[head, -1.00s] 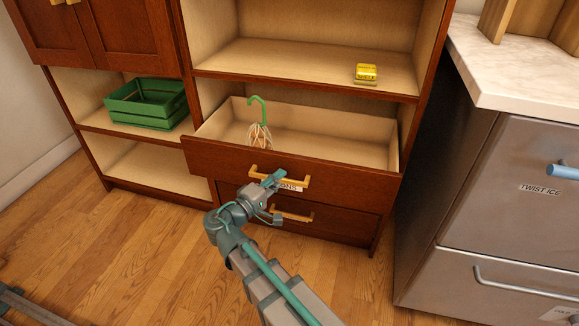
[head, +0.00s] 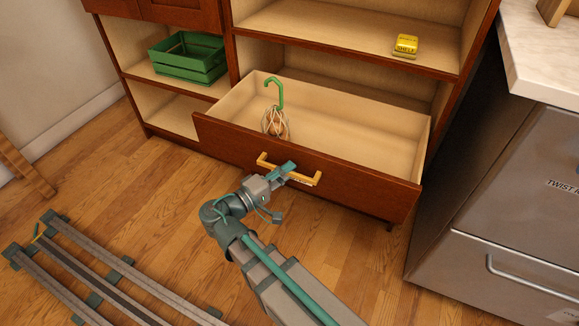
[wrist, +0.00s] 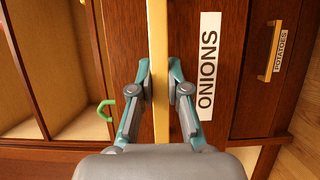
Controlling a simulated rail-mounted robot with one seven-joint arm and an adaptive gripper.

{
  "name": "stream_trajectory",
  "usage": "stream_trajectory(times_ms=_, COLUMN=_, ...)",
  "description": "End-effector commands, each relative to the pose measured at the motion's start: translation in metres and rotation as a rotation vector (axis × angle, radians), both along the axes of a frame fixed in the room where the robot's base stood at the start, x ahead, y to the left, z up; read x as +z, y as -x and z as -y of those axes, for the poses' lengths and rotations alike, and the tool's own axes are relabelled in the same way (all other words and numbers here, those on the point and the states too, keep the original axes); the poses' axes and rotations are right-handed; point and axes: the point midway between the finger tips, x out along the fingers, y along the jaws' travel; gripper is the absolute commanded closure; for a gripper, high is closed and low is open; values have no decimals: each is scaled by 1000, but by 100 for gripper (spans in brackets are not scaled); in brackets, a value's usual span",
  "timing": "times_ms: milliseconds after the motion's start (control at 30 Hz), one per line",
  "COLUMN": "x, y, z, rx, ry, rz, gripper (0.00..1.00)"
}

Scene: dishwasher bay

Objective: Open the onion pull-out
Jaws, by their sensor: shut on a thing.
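The onion pull-out (head: 225,136) is a dark red-brown drawer with a pale wooden inside, and it stands well out from the cabinet. Its brass bar handle (head: 309,180) is on the front, and it also shows in the wrist view (wrist: 158,40) beside a white label (wrist: 208,70) reading ONIONS. My gripper (head: 289,170) is shut on the handle, with one finger on each side of the bar, as the wrist view shows (wrist: 160,88). A whisk-like thing with a green hook (head: 275,120) is inside the drawer at its left.
A second drawer labelled POTATOES (wrist: 281,52) sits beside the onion one in the wrist view. A green crate (head: 187,58) and a yellow box (head: 405,45) are on shelves. A grey appliance (head: 510,180) stands at the right. Floor at the left front is clear up to the rails (head: 100,275).

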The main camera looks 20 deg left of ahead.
Motion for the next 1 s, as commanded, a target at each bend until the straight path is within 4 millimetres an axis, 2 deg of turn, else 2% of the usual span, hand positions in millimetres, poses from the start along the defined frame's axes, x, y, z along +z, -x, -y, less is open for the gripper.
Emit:
stream_trajectory(times_ms=300, x=0, y=0, z=0, rx=0, ry=0, rz=0, gripper=100)
stream_trajectory(times_ms=333, x=0, y=0, z=0, rx=0, ry=0, rz=0, gripper=83)
stream_trajectory(times_ms=500, x=0, y=0, z=0, rx=0, ry=0, rz=0, gripper=58)
stream_trajectory(times_ms=833, x=0, y=1, z=-1, rx=1, ry=0, rz=0, gripper=58)
stream_trajectory(times_ms=1000, x=0, y=13, z=-9, rx=2, ry=0, rz=0, gripper=58)
